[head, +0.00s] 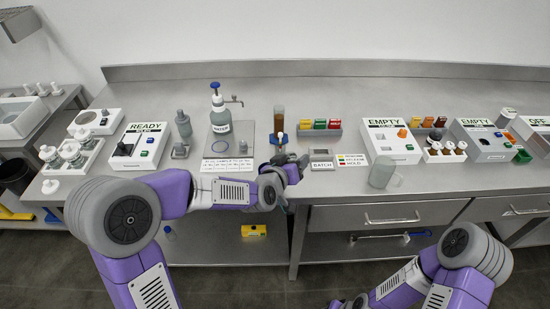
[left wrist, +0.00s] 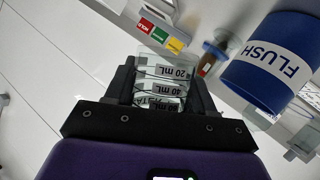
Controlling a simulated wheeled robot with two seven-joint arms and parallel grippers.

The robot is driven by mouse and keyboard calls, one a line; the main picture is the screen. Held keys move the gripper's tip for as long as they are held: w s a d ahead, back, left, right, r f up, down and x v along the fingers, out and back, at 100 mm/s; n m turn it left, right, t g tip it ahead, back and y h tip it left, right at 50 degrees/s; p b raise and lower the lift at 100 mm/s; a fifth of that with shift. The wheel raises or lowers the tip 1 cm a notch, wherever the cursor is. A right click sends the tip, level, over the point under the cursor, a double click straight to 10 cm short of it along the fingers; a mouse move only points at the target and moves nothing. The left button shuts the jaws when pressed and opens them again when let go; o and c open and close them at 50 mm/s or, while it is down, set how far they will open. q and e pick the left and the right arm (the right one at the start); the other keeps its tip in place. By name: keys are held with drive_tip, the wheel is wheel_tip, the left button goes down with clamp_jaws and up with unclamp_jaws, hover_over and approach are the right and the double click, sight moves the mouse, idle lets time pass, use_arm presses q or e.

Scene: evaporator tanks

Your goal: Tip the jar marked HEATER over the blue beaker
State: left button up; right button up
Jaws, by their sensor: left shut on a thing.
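My left gripper (head: 287,172) is over the front edge of the bench, near the middle. In the left wrist view its two fingers (left wrist: 161,95) are shut on a clear graduated vessel (left wrist: 165,72) with black 20 mL and 40 mL marks. More lettering on it is partly hidden, so I cannot read whether it says HEATER. A blue cylinder labelled FLUSH (left wrist: 270,62) stands apart from it at the right of that view. I cannot make this cylinder out clearly in the head view. My right gripper (head: 350,303) is low at the bottom edge, its fingers unclear.
A WATER pump bottle (head: 220,115) and an amber tube (head: 279,120) stand behind my left gripper. A clear jar (head: 384,173) is near the front edge, right of the BATCH display (head: 321,160). Coloured label bins (head: 320,127) and EMPTY units (head: 392,145) are further back.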

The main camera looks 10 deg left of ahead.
use_arm(q)
drive_tip(key=shift+d+r+m+y+p, duration=0.4)
drive_tip(key=shift+r+m+p, duration=0.2)
drive_tip(key=shift+p, duration=1)
drive_tip(key=shift+d+r+m+y+p, duration=0.35)
drive_tip(key=shift+r+m+p, duration=0.2)
drive_tip(key=shift+p, duration=1)
drive_tip(key=shift+d+r+m+y+p, duration=0.3)
drive_tip(key=shift+r+m+y+p, duration=0.25)
drive_tip(key=shift+p, duration=1.05)
drive_tip(key=shift+s, duration=0.1)
